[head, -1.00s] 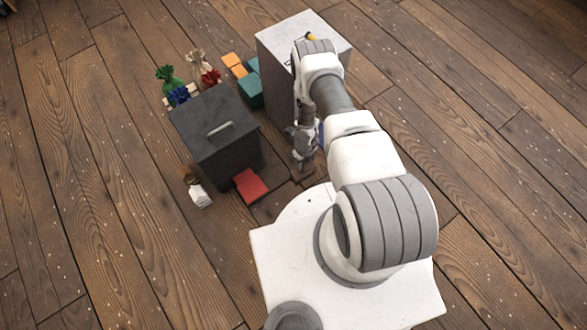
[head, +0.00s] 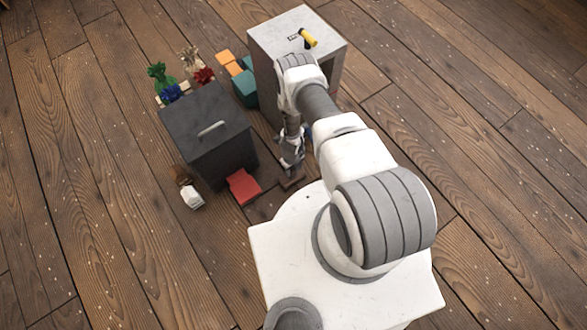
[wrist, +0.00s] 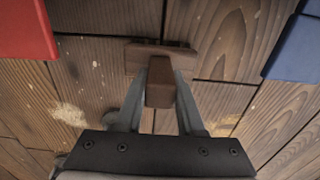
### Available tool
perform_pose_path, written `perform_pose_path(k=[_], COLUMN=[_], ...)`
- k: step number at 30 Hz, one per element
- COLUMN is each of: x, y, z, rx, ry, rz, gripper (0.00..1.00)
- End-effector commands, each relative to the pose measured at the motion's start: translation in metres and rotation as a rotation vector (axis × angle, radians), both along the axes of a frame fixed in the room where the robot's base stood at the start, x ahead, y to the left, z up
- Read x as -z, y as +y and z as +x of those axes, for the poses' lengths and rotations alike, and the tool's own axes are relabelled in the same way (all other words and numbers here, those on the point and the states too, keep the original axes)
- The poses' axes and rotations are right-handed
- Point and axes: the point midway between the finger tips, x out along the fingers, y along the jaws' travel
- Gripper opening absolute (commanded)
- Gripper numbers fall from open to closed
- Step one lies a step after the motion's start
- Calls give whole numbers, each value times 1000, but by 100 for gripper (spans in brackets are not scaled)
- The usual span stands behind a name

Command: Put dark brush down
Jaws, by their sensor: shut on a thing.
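The dark brush (wrist: 160,95) is a brown block handle with a wider brown bar at its far end. My gripper (wrist: 161,83) is shut on the handle, one finger on each side. In the head view my gripper (head: 291,168) hangs close to the wooden floor between the dark box and my base, and the brush (head: 290,182) shows small under it. I cannot tell whether the brush touches the floor.
A red piece (head: 243,187) lies left of the brush; a blue piece (wrist: 296,48) is at right in the wrist view. A dark box (head: 207,122) with a handle and a grey cabinet (head: 275,35) carrying a yellow-handled tool (head: 308,38) stand behind. Open floor is at left.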

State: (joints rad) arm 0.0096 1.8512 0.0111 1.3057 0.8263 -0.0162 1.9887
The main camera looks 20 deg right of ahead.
Motion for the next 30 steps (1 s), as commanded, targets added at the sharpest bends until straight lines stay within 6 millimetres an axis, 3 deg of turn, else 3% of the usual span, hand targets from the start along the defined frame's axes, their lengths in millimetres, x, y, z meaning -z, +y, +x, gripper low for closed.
perform_pose_path(k=[5, 6, 11, 22, 30], x=[3, 3, 3, 0, -55], y=[0, 0, 0, 0, 0], z=[0, 1, 0, 0, 1], rx=[0, 0, 0, 0, 1], ry=[-1, -1, -1, 0, -1], rz=[-1, -1, -1, 0, 1], gripper=[0, 39, 67, 67, 67])
